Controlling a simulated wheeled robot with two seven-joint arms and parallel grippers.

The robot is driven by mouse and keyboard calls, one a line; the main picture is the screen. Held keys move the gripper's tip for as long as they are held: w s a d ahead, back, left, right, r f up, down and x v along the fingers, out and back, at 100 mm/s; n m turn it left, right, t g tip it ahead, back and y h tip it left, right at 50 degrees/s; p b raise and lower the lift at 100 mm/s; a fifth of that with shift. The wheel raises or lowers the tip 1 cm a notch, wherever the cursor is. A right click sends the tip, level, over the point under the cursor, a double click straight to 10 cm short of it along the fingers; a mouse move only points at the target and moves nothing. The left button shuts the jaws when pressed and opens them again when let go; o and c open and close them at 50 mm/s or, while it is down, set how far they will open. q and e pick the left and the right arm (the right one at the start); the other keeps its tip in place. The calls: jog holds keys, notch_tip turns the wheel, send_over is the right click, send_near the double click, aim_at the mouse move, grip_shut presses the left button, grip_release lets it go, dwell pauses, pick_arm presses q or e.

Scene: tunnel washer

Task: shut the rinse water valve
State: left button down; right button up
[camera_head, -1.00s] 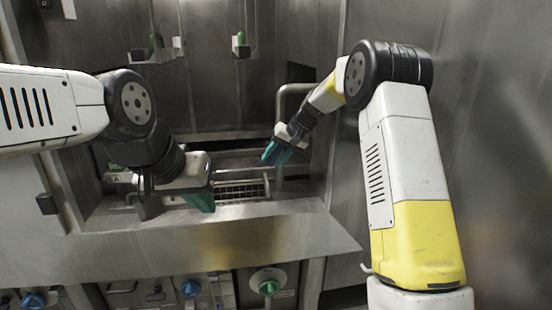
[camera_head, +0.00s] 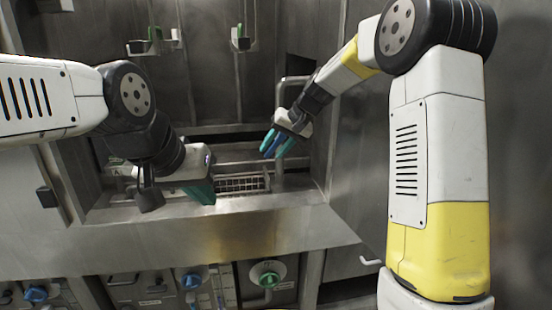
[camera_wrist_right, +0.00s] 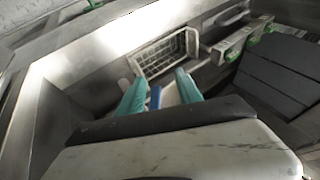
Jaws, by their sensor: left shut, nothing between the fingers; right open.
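Along the bottom of the head view, the lower panel carries a green round knob (camera_head: 269,280) on a pale disc, a blue knob (camera_head: 192,281) to its left, and another blue knob (camera_head: 37,294) at the far left. Their labels are too small to read, so I cannot tell which is the rinse water valve. My left gripper (camera_head: 203,192) is shut and empty above the ledge, over the panel. Neither touches a knob.
A steel ledge (camera_head: 215,235) runs above the knob panel. A wire basket (camera_head: 243,184) sits in the recess behind it. The bent pipe (camera_head: 281,105) stands near my right gripper. A steel wall (camera_head: 350,150) rises at the right. The space before the knobs looks clear.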

jog(key=s, duration=0.8)
jog(key=shift+s+d+r, duration=0.2)
jog(key=shift+s+r, duration=0.05)
jog(key=shift+r, duration=0.15)
